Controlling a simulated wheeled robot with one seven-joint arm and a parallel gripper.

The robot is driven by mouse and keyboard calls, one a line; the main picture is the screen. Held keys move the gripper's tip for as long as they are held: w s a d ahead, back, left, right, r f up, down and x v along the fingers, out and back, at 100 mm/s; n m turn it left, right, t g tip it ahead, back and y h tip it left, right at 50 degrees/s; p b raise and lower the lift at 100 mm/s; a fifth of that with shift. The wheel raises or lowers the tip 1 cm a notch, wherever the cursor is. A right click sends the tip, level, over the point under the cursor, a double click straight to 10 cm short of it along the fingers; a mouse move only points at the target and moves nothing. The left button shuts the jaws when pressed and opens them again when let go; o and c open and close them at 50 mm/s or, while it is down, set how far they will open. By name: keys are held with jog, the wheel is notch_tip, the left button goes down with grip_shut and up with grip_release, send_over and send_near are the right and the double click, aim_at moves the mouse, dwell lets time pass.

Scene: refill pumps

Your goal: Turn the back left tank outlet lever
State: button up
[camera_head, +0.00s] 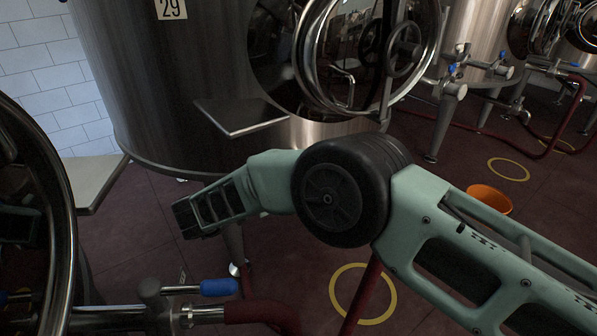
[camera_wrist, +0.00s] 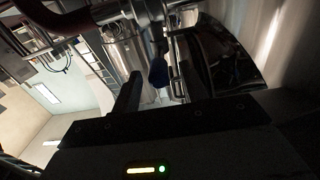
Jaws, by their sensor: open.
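The steel tank marked 29 (camera_head: 190,90) stands at the back left in the head view, with a round door and a small shelf. Its outlet lever cannot be made out there, and my arm covers part of the area below the tank. My gripper (camera_head: 190,214) is open at the left end of my green arm, in front of the tank's lower side. In the wrist view, a blue lever handle (camera_wrist: 159,75) shows just beyond a dark finger of my gripper (camera_wrist: 150,92). I cannot tell whether they touch, or to which tank this handle belongs.
A nearer outlet with a blue handle (camera_head: 219,287) and red hose lies at the lower left. A shelf (camera_head: 95,182) juts out at left. An orange bucket (camera_head: 489,198) stands on the floor at right. More valves with blue handles (camera_head: 453,69) are farther back.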

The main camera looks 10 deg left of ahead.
jog(key=v, duration=0.9)
